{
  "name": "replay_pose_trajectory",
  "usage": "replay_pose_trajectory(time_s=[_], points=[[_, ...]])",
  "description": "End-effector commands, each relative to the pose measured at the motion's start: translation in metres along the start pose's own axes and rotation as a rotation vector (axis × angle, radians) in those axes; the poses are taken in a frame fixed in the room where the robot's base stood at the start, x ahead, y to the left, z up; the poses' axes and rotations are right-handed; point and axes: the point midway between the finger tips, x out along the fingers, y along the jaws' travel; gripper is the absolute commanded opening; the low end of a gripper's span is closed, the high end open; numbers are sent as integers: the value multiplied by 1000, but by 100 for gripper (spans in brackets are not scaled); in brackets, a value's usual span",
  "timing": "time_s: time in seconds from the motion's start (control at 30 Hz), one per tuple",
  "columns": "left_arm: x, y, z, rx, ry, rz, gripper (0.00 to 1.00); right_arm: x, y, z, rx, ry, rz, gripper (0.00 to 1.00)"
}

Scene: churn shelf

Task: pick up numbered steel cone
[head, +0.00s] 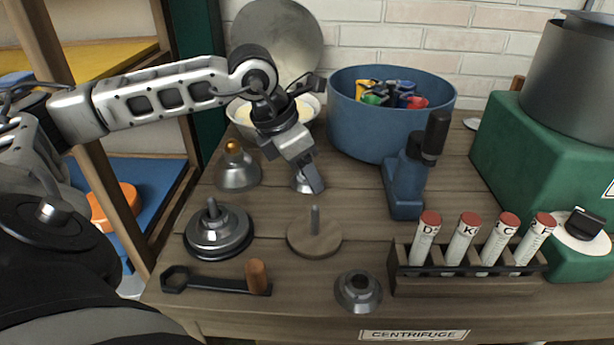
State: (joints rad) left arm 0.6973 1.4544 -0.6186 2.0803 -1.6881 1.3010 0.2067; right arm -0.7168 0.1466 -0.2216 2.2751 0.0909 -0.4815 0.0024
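My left gripper (308,177) reaches in from the left and points down over the middle of the wooden bench. Below and partly behind its fingers is a small steel cone-like piece (299,187), mostly hidden. I cannot tell whether the fingers touch it or how far apart they are. A steel cone with a dark central hole (358,292) lies at the front of the bench. A steel dome with an orange knob (238,172) stands to the left of the gripper. No number is readable on any of these. My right gripper is not in view.
A wooden disc with a peg (314,240), a stacked steel disc (218,232) and a wrench (215,282) lie in front. A tube rack (470,282) stands front right. A blue tub (385,135), a blue hand tool (407,180) and a pale bowl (243,122) stand behind.

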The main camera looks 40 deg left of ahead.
Motion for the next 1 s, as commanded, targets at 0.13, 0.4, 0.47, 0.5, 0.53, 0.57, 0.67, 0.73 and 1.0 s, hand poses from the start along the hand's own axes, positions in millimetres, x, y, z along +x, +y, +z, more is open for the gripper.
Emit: replay_pose_trajectory(time_s=[0.13, 0.4, 0.47, 0.5, 0.53, 0.57, 0.67, 0.73, 1.0], points=[[0, 0, 0, 0, 0, 0, 24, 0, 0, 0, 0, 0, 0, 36], [0, 0, -1, 0, 3, -1, 22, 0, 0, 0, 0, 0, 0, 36], [1, 0, -1, 0, 4, -2, 22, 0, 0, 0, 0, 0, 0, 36], [1, 0, -1, 0, 4, -2, 22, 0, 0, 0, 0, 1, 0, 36], [1, 0, -1, 0, 4, -2, 22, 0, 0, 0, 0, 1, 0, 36], [1, 0, -1, 0, 5, -2, 22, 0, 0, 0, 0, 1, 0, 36], [-2, -1, 0, 0, 5, -2, 22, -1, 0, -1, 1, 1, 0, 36], [-5, -1, 2, 0, 3, -3, 16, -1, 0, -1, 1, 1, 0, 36], [-40, 0, 7, -1, 2, 5, 0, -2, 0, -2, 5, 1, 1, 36]])
